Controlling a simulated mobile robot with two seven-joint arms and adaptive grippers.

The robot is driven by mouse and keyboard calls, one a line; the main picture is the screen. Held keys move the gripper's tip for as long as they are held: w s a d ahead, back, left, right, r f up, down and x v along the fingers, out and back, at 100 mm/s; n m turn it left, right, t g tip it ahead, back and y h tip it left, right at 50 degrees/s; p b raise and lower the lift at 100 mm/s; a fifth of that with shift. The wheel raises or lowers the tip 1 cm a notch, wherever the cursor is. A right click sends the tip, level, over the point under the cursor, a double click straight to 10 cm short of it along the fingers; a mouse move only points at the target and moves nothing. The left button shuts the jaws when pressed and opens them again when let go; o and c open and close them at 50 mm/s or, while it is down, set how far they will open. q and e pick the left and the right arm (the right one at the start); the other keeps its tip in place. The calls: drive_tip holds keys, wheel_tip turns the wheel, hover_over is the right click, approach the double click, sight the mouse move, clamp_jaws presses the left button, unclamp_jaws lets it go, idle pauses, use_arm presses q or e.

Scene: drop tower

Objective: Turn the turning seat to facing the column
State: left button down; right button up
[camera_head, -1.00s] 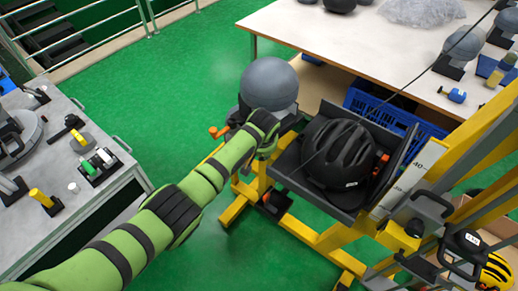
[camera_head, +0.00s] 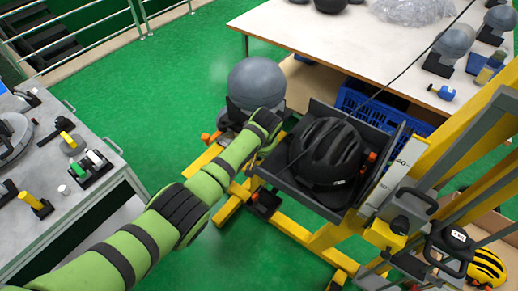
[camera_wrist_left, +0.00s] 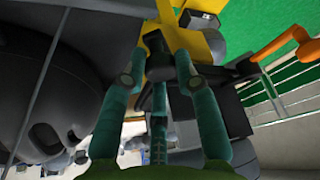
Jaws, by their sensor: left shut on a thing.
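A grey ball-shaped headform (camera_head: 256,83) rests on a dark mount (camera_head: 237,110), which I take to be the turning seat. An orange lever (camera_head: 207,138) sticks out to its left; an orange lever also shows in the left wrist view (camera_wrist_left: 285,45). The yellow column (camera_head: 462,130) stands at the right. My left gripper (camera_head: 270,128) is beside the mount, between it and the dark tray. In the left wrist view its fingers (camera_wrist_left: 158,68) are closed on a dark knob-like part (camera_wrist_left: 155,43). The arm hides part of the mount. My right gripper is not in view.
A black helmet (camera_head: 328,152) lies in the dark tray (camera_head: 305,192) close to my left gripper. A white-topped table (camera_head: 300,35) stands behind, with a blue crate (camera_head: 352,100) below it. A grey bench (camera_head: 105,145) is at the left. Green floor is clear between them.

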use_arm(q)
drive_tip(key=shift+w+d+r, duration=0.2)
drive_tip(key=shift+w+r, duration=0.05)
drive_tip(key=shift+r, duration=0.15)
drive_tip(key=c, duration=0.9)
unclamp_jaws()
drive_tip(key=shift+c, duration=0.2)
drive_tip(key=shift+f, duration=0.2)
drive_tip(key=shift+s, duration=0.1)
drive_tip(key=v, duration=1.2)
drive_tip(key=shift+f, duration=0.1)
